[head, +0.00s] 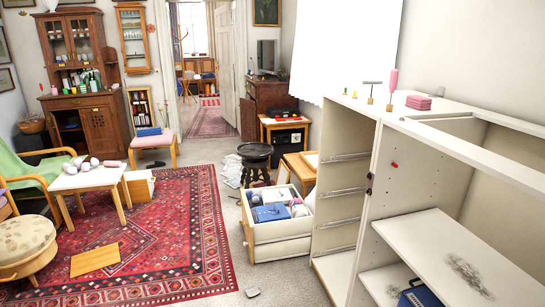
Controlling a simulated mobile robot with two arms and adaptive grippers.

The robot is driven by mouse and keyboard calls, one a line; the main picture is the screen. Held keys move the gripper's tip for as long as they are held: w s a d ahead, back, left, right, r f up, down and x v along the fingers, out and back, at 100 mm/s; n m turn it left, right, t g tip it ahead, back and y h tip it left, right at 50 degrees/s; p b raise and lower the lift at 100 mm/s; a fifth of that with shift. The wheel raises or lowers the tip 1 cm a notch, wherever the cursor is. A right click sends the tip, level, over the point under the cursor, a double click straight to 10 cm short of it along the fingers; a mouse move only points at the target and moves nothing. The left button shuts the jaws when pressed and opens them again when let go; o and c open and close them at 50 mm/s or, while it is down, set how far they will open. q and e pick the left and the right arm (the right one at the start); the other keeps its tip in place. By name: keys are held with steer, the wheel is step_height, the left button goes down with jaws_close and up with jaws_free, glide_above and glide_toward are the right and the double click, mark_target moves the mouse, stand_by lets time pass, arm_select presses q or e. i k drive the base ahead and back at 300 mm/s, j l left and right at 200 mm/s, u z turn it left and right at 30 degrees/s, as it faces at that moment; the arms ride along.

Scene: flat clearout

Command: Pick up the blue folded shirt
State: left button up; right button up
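A flat blue thing (270,213) lies in a pale wooden drawer box (280,232) on the floor at the picture's middle, beside pale, rounded bundles (298,208). It may be the blue folded shirt, but it is small here and I cannot be sure. Another flat blue thing (149,132) lies on a pink-seated stool (153,141) further back on the left; I cannot tell whether it is cloth. Neither of my grippers shows in the head view.
A white open cabinet (405,150) fills the right side, with a blue case (418,294) low inside. A dark round stool (255,153) stands behind the drawer box. A white table (88,180) stands left on the red rug (165,235). Grey floor between rug and cabinet is mostly clear.

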mark_target(277, 212)
steer(key=i, duration=1.05)
steer(key=i+l+u, duration=0.1)
steer(key=i, duration=0.9)
